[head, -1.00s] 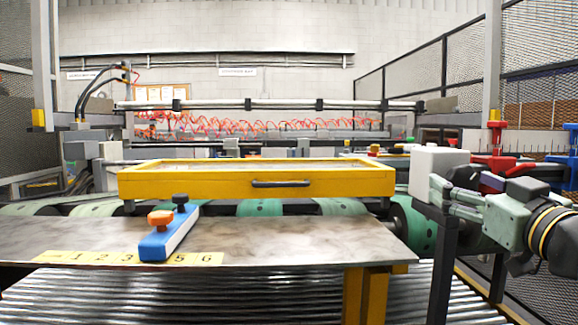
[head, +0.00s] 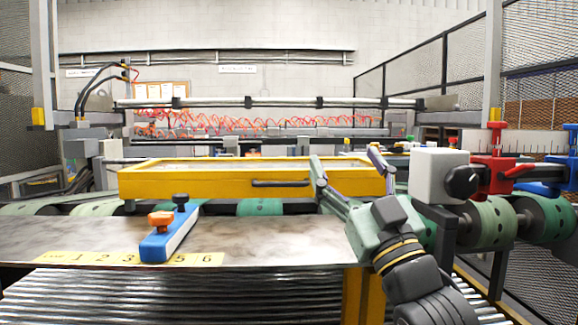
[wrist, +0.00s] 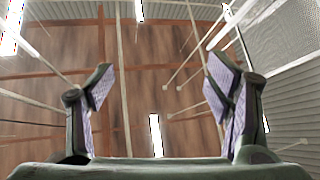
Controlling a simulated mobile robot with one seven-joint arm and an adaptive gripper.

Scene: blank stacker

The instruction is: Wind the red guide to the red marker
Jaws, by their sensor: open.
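The red guide (head: 493,172) is a red block with an upright red post, on the rail at the right. Left of it is a pale grey box (head: 430,176) with a round black knob (head: 461,182) on its face. A small red spot (head: 452,142) shows behind the box; I cannot tell whether it is the red marker. My gripper (head: 348,162) is open and empty, left of the box and apart from the knob, its fingers pointing up in front of the yellow frame. In the wrist view my gripper (wrist: 160,88) has its fingers spread with nothing between them.
A yellow frame (head: 215,182) with a black handle stands behind the metal table (head: 270,232). A blue-and-white block (head: 170,236) with orange and black knobs lies on the table by a numbered yellow strip (head: 90,258). A blue guide (head: 560,172) sits right of the red one.

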